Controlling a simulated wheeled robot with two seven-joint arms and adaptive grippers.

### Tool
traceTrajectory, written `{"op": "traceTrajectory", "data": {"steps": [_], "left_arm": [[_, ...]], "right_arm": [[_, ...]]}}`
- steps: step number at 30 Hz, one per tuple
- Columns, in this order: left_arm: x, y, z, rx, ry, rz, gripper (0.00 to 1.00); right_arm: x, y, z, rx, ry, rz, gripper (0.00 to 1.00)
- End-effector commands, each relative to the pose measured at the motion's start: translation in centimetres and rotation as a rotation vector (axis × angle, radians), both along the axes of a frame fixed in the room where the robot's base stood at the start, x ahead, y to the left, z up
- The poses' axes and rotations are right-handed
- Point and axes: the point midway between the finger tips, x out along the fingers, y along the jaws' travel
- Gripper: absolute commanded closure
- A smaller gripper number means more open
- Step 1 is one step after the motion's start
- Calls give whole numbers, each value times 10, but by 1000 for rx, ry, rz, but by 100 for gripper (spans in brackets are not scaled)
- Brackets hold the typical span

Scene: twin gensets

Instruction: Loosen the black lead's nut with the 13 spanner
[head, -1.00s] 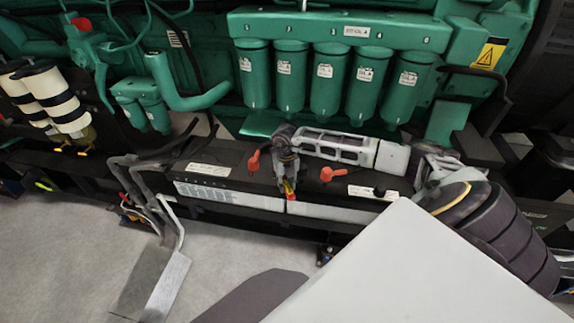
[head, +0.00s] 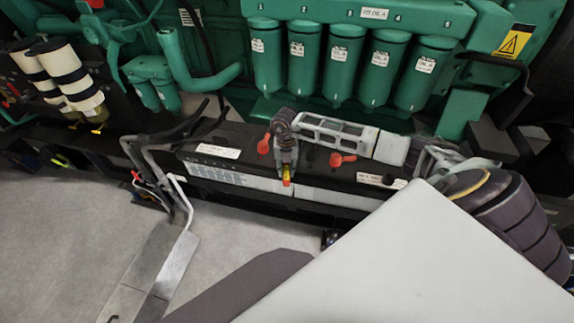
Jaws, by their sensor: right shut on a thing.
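My right gripper (head: 287,166) points down over the front edge of the black batteries (head: 225,140), near the gap between them. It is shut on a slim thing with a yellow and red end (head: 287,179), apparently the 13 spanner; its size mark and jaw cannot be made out. A red cap (head: 264,145) stands just left of the gripper and another red cap (head: 341,160) to its right. A black knob-like cap (head: 388,180) is further right. Black leads (head: 190,125) run at the left end of the batteries. The black lead's nut cannot be picked out. My left gripper is not in view.
Green filters (head: 345,60) hang on the engine behind the batteries. The concrete floor (head: 60,240) is open at the front left.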

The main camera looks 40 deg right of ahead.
Motion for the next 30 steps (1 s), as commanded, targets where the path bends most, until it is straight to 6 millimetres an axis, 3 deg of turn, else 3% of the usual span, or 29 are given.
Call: {"op": "traceTrajectory", "data": {"steps": [11,18,30], "left_arm": [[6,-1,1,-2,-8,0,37],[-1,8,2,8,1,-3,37],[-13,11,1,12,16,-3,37]], "right_arm": [[12,13,1,2,-2,-123,100],[22,24,0,0,-1,-245,100],[23,25,0,0,-1,-268,100]]}}
